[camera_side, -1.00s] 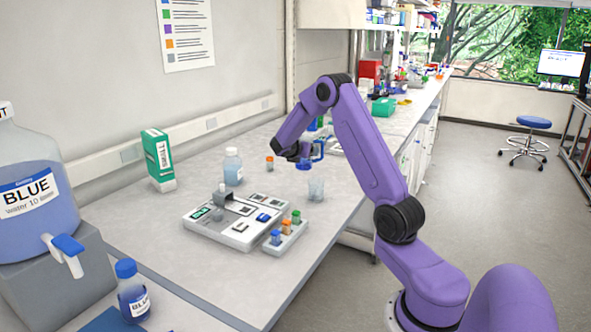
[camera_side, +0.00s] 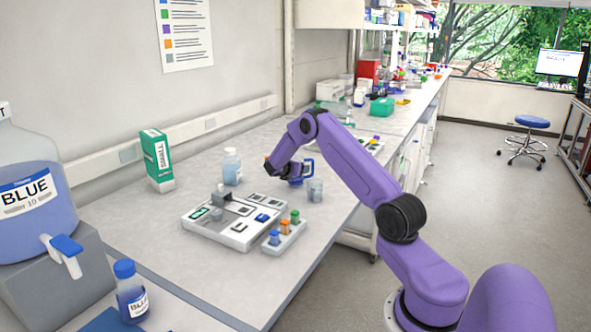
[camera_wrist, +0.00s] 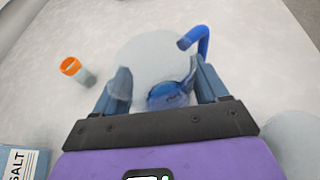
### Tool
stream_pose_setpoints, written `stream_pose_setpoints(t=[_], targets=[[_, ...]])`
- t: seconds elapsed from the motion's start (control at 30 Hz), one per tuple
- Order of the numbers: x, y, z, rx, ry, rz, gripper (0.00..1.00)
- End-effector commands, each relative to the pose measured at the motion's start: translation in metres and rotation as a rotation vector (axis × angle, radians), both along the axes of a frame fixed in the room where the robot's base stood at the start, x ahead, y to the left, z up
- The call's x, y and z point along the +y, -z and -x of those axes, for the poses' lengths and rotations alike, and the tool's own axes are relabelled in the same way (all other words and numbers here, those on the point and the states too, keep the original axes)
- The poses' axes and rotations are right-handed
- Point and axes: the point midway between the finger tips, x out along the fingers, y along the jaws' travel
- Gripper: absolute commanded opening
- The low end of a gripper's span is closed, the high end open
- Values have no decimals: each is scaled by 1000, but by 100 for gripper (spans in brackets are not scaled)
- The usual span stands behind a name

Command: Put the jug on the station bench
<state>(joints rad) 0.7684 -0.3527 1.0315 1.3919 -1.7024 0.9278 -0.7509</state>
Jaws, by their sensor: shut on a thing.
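The jug is clear with a blue handle (camera_side: 308,166); it also shows in the wrist view, where the handle (camera_wrist: 197,38) sticks out at upper right and blue shows inside. My gripper (camera_side: 283,172) is shut on the jug, one finger on each side of it in the wrist view (camera_wrist: 163,88). The jug is low over the station bench (camera_side: 160,240), between the bottle and the beaker. I cannot tell whether its base touches the bench. My gripper hides part of the jug in the side view.
A clear beaker (camera_side: 315,190) stands close right of the jug. A capped bottle (camera_side: 232,167) stands to the left. An orange-capped vial (camera_wrist: 73,69) stands near the jug. A device (camera_side: 232,238) and a rack with coloured caps (camera_side: 284,238) are nearer the camera.

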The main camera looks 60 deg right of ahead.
Motion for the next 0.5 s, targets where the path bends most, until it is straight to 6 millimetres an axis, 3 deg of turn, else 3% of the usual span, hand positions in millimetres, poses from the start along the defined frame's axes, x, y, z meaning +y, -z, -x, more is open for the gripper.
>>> stream_pose_setpoints(t=[0.47, 0.5], targets=[[0, 7, 0, 0, -1, 1, 39], [0, 7, 0, 0, -1, 1, 86]])
